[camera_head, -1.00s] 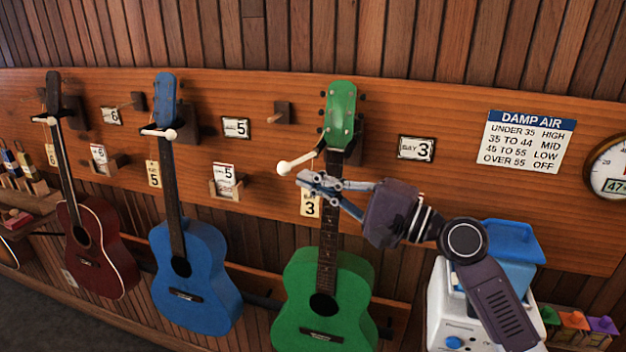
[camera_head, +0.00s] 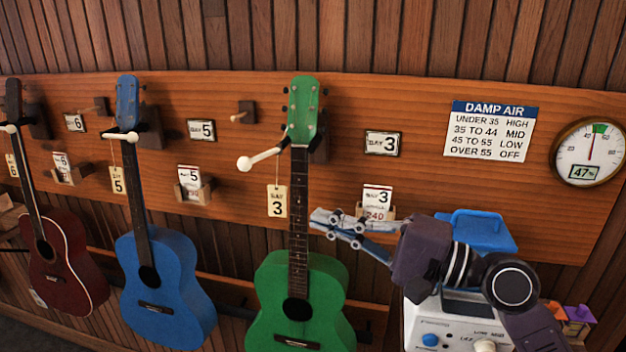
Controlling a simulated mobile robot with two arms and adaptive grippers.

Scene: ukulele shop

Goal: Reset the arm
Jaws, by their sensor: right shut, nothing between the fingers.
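My right gripper (camera_head: 322,222) comes in from the lower right and points left. Its fingers are shut with nothing between them, just right of the green ukulele's neck. The green ukulele (camera_head: 300,275) hangs upright on the wall board, with a white-tipped peg (camera_head: 258,160) by its head and a tag (camera_head: 277,201) reading 3 hanging beside its neck. A card (camera_head: 377,194) in a small holder stands behind and above the gripper, and the gripper partly hides the holder. My left gripper is not in view.
A blue ukulele (camera_head: 165,275) and a dark red one (camera_head: 62,258) hang to the left. A white device (camera_head: 432,322) with a blue container (camera_head: 478,230) stands below right, partly behind my arm. A damp air sign (camera_head: 489,132) and a round gauge (camera_head: 590,152) are on the board.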

